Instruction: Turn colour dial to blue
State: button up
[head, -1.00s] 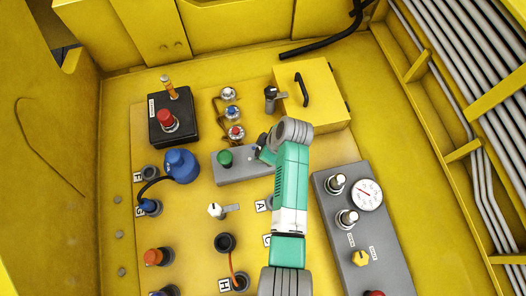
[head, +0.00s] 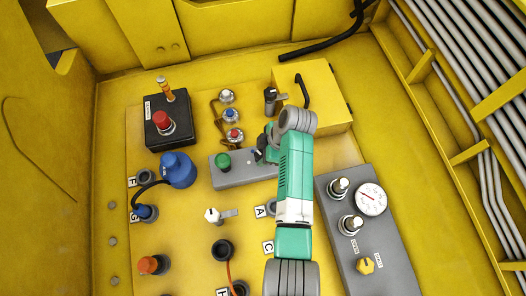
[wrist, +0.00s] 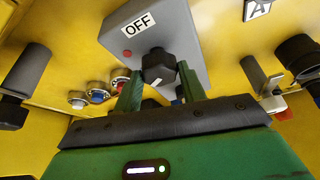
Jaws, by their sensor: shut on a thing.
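The colour dial is a black knob (wrist: 158,66) with a white mark on its lower edge, on a grey box (wrist: 200,22). A red dot (wrist: 127,55) shows on the box left of the knob; the mark does not point straight at it. My gripper (wrist: 160,82) has its two green fingers on either side of the knob, shut on it. In the head view my gripper (head: 262,154) is at the right part of the grey box (head: 240,178), which also bears a green button (head: 222,160). The dial is mostly hidden there.
A yellow box with a black handle (head: 305,90) is behind my arm. A grey gauge panel (head: 370,260) is at right, a blue plug (head: 178,170) at left.

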jog(key=shift+f, duration=0.1)
jog(key=o, duration=1)
jog(key=shift+c, duration=0.2)
jog(key=v, duration=0.8)
